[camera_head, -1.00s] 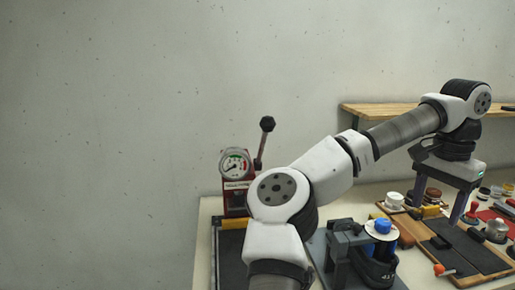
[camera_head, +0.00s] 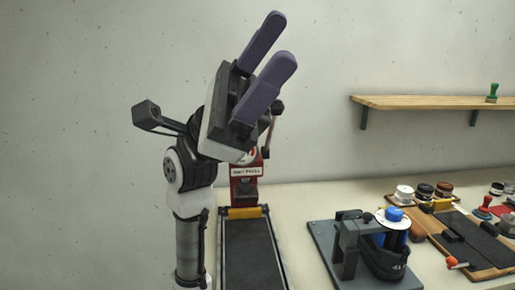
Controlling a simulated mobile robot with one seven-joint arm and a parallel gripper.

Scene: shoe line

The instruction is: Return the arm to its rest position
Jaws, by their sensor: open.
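My arm is folded up at the left of the head view, its lower link rising from the bottom edge. My gripper (camera_head: 268,62) is raised in front of the wall, with its two purple fingers pointing up and to the right. The fingers are apart with nothing between them, so it is open and empty. It is well above the table and touches nothing that I can see.
A red press (camera_head: 245,187) stands behind my arm, its gauge mostly hidden by my gripper. A dark belt (camera_head: 250,250) runs in front of it. A clamp fixture with a black shoe (camera_head: 385,262) sits to the right. A wooden board (camera_head: 440,228), several jars and a wall shelf (camera_head: 430,102) are further right.

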